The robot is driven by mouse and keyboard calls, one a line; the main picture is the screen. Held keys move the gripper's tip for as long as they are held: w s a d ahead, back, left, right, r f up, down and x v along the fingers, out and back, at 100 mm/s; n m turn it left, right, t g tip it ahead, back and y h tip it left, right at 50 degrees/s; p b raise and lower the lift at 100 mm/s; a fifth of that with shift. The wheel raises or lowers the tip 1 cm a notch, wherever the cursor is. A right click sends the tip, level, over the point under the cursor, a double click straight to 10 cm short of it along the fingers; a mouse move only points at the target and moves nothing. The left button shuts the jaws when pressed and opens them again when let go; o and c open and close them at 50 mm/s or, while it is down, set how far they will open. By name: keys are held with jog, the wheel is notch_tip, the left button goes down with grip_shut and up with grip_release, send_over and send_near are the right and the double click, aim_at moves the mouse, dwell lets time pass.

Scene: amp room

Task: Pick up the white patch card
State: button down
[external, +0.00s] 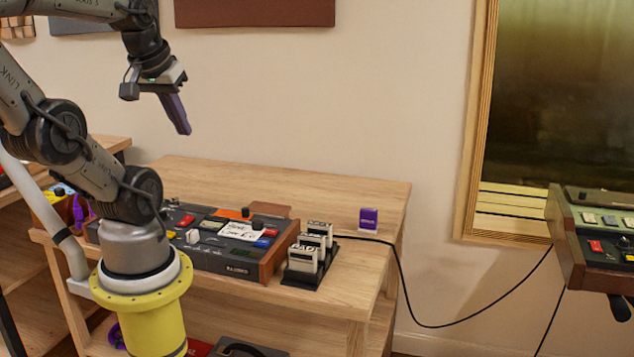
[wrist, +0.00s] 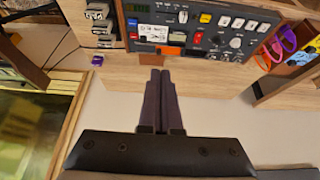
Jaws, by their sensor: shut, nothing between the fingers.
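The white patch card (external: 241,231) has dark writing on it and lies on top of the wood-sided console (external: 215,258). In the wrist view the card (wrist: 153,34) shows as a small white rectangle on the console's dark face, beyond my fingertips. My gripper (external: 184,129) is raised high above the table, behind and to the left of the card, well apart from it. Its dark fingers (wrist: 160,72) are together with nothing between them.
The console stands on a wooden table (external: 370,190). Knobs and coloured buttons surround the card. A rack of white pedals (external: 307,256) stands to its right, with a small purple box (external: 368,218) behind. A black cable (external: 402,285) runs right. The table's back is clear.

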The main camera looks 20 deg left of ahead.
dwell(0.4)
jog(key=c, duration=0.6)
grip_release()
jog(key=shift+c, duration=0.2)
